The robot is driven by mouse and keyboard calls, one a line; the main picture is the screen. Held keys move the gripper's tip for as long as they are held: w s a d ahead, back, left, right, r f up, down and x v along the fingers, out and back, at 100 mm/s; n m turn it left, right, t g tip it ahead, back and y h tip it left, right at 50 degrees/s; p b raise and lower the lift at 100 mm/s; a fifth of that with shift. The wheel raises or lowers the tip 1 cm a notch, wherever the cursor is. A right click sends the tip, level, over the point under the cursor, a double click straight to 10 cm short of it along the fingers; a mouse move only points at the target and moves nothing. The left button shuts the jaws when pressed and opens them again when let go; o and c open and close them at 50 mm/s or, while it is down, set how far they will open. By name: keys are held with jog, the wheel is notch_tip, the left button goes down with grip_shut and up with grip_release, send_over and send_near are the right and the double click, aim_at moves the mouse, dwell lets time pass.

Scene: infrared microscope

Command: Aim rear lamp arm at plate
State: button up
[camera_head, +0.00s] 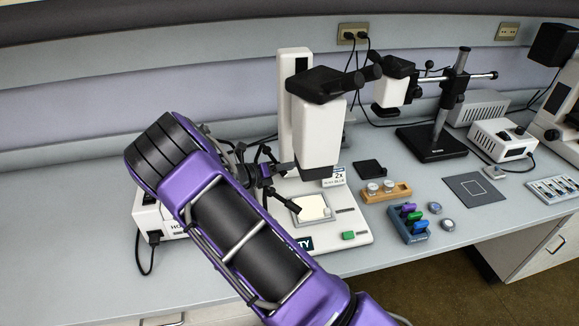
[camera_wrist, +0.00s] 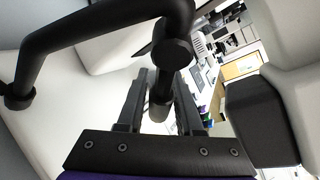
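The microscope (camera_head: 318,135) stands on a white base, with a pale square plate (camera_head: 312,207) on it. Black jointed lamp arms are beside the microscope; one lamp head (camera_head: 286,202) points down toward the plate from the left. My gripper (camera_head: 272,171) is at the left of the microscope head, partly hidden by my purple arm. In the wrist view, a black jointed lamp arm (camera_wrist: 172,52) crosses above, and its black end passes between the two fingers of my gripper (camera_wrist: 161,88). The fingers are apart around it; contact is not clear.
The microscope head also shows close at the right in the wrist view (camera_wrist: 260,115). A white lamp box (camera_head: 150,215) is at the left, partly behind my arm. A wooden holder (camera_head: 386,193), a blue rack (camera_head: 410,224) and a stand (camera_head: 432,142) are to the right.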

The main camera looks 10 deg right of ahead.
jog(key=shift+o, duration=1.1)
jog(key=shift+a, duration=0.1)
jog(key=v, duration=1.7)
jog(key=shift+a, duration=0.15)
